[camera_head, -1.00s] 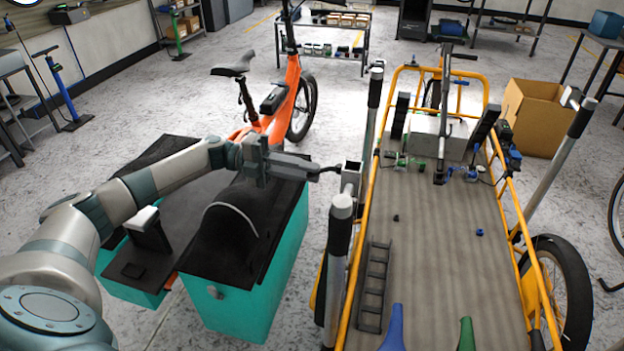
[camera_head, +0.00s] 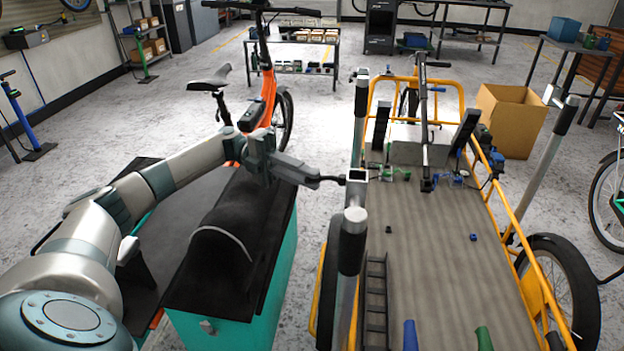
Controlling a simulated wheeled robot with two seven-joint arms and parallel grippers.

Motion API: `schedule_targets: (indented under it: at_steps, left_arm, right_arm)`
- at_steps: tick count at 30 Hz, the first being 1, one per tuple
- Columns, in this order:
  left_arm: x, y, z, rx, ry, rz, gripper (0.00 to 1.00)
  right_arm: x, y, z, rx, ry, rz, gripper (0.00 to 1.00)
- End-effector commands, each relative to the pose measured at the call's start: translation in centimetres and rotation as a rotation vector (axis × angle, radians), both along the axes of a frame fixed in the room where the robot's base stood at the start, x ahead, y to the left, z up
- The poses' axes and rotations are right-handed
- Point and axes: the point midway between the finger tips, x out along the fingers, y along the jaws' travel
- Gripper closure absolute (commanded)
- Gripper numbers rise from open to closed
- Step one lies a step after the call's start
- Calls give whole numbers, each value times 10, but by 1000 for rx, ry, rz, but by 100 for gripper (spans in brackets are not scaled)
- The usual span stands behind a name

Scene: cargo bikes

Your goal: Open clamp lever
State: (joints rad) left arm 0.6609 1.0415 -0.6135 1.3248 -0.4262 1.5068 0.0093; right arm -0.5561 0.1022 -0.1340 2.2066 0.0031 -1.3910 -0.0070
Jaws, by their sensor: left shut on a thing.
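The clamp lever (camera_head: 334,180) is a small dark bar at the metal clamp block (camera_head: 357,176), on the left side of the orange cargo bike frame. My left gripper (camera_head: 316,180) comes in from the left and is shut on the lever's outer end. The gripper points right, toward the clamp block. The fingertips are small here, and the exact grip on the lever is hard to make out. My right gripper is out of view.
Metal posts with black sleeves (camera_head: 350,255) rise beside the cargo bed (camera_head: 430,260). A black-topped teal box (camera_head: 222,325) lies below my left arm. Small parts and a black ladder-like rack (camera_head: 376,300) lie on the bed. A cardboard box (camera_head: 512,118) stands behind right.

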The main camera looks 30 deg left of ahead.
Motion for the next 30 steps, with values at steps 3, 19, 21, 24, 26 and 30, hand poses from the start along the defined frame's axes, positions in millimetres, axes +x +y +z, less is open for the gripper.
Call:
schedule_targets:
  at_steps: [3,19,21,24,26,30]
  left_arm:
    - [-2,2,-2,3,2,-7,100]
    - [-2,3,-1,2,2,-9,67]
    - [-2,2,-1,2,1,-9,67]
    - [-2,2,-1,1,1,-9,67]
    - [-2,2,-1,1,0,-9,67]
    - [-2,2,0,1,0,-9,67]
  right_arm:
    - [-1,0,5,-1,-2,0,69]
    - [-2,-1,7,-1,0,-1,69]
    - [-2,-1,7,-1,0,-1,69]
    - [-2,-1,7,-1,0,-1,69]
    - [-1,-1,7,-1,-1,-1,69]
    - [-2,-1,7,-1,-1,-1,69]
